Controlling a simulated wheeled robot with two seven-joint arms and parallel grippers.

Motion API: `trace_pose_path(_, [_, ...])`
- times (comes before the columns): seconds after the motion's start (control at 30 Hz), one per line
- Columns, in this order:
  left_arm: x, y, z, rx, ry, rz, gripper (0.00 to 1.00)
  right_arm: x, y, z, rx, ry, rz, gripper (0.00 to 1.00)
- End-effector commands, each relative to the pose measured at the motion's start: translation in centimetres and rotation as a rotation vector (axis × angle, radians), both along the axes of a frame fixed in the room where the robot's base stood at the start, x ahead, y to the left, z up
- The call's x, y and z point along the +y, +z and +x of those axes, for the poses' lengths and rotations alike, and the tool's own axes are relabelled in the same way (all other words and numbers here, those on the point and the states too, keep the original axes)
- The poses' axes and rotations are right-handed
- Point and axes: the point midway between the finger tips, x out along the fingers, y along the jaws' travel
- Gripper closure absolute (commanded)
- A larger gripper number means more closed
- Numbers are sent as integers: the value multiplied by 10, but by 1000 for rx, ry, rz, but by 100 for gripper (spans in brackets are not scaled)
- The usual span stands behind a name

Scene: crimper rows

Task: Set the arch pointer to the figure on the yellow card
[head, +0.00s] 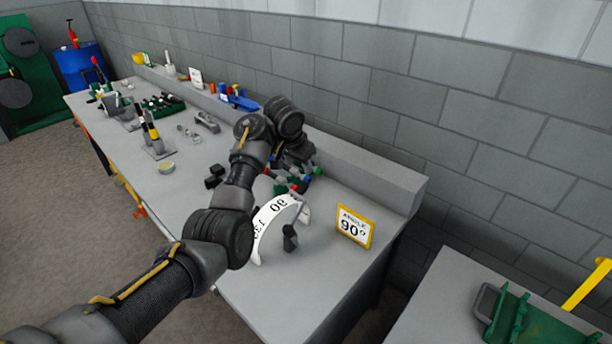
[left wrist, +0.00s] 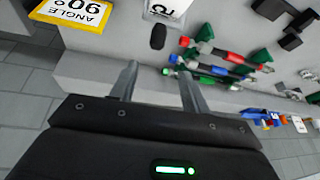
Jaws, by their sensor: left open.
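The yellow-edged card (head: 354,228) reads "ANGLE 90°" and stands right of the arch; it also shows at the top left of the left wrist view (left wrist: 72,12). The white arch (head: 262,231) carries black figures, "90" among them, and is partly hidden by my arm. A dark pointer handle (head: 290,238) stands beside the arch; the figure it points at cannot be read. In the left wrist view, a white printed corner (left wrist: 166,10) and a dark rounded piece (left wrist: 158,37) lie beyond my fingers. My left gripper (left wrist: 160,85) is open and empty, apart from both.
Tools with red and green handles (left wrist: 218,58) lie near the arch, towards the wall. Several tools and holders stand farther along the grey bench (head: 225,172). A raised ledge (head: 375,178) runs along the wall. A second table (head: 425,300) stands at the lower right.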

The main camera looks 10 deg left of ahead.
Motion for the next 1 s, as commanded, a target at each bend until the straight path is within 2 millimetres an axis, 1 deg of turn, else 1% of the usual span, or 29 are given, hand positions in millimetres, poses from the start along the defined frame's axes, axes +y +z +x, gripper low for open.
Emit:
trace_pose_path(0.03, [0,0,-2,-2,1,-1,53,0,0,-10,13,0,0,64])
trace_pose_path(0.17, [0,-4,-2,0,1,0,53,0,0,-27,38,0,-1,64])
trace_pose_path(0.27, [-1,-17,8,6,-2,0,53,-1,1,-36,50,0,-3,64])
trace_pose_path(0.43, [-3,-51,24,12,0,2,53,-1,1,-52,70,1,-3,64])
trace_pose_path(0.47, [-3,-57,26,13,1,3,53,-1,1,-52,69,1,-2,64])
trace_pose_path(0.53, [-6,-69,31,13,0,0,53,0,-2,-46,62,1,-2,64])
trace_pose_path(0.63, [-6,-84,36,12,0,1,53,1,-4,-25,35,1,-1,64])
trace_pose_path(0.7, [-8,-92,40,9,0,-3,53,2,-11,-12,15,1,2,64])
trace_pose_path(0.77, [-9,-98,42,11,0,-4,53,2,-14,-7,9,1,3,64])
trace_pose_path(0.87, [-9,-103,44,10,0,-3,53,2,-17,-11,14,1,2,64])
trace_pose_path(1.0, [-9,-107,46,9,1,-2,53,2,-20,-28,36,1,1,64])
